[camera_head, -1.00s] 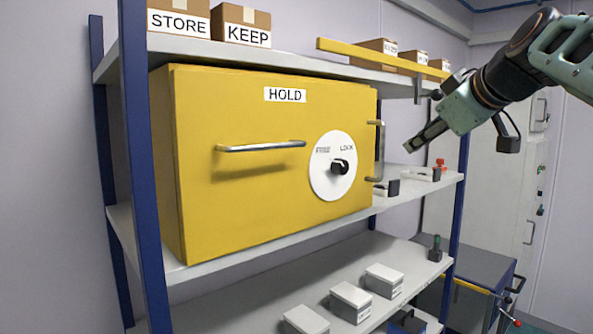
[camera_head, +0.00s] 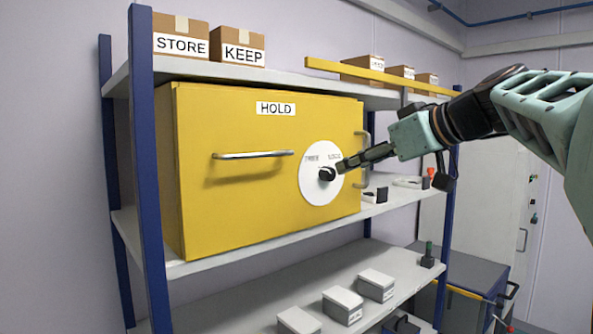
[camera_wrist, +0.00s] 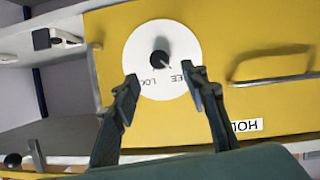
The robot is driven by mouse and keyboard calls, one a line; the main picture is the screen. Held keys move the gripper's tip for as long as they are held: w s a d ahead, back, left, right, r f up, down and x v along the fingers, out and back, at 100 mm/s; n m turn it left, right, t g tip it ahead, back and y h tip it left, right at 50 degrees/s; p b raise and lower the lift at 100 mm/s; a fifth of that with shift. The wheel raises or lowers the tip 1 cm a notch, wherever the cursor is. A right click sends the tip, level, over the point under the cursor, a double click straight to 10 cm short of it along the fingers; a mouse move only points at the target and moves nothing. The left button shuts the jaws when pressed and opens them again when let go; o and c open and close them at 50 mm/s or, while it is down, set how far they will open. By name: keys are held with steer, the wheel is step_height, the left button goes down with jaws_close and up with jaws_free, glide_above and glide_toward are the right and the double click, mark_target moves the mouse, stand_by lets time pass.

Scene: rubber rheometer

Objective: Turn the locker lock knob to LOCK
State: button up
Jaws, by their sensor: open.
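The yellow locker (camera_head: 240,200) labelled HOLD stands on the middle shelf. Its white round dial (camera_head: 315,190) carries a black knob (camera_head: 326,174) and two printed words, FREE on the left and LOCK on the right. In the wrist view the knob (camera_wrist: 160,60) sits beyond the fingertips, in line with the gap between them, with a pale pointer mark on it aimed toward the FREE word. My gripper (camera_head: 342,165) is open and in front of the dial's right side. In the wrist view my gripper (camera_wrist: 160,85) has its fingers apart and nothing between them.
A horizontal bar handle (camera_head: 252,154) sticks out of the locker front, left of the dial. A yellow bar (camera_head: 370,74) and boxes lie on the upper shelf. A blue post (camera_head: 147,180) stands at the left; small white boxes (camera_head: 342,304) sit below.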

mark_target(331, 173)
steer(key=p+x, duration=0.1)
steer(key=x, duration=0.6)
steer(key=shift+w+f, duration=0.1)
steer(key=shift+w, duration=0.15)
steer(key=shift+c, duration=0.7)
jaws_close()
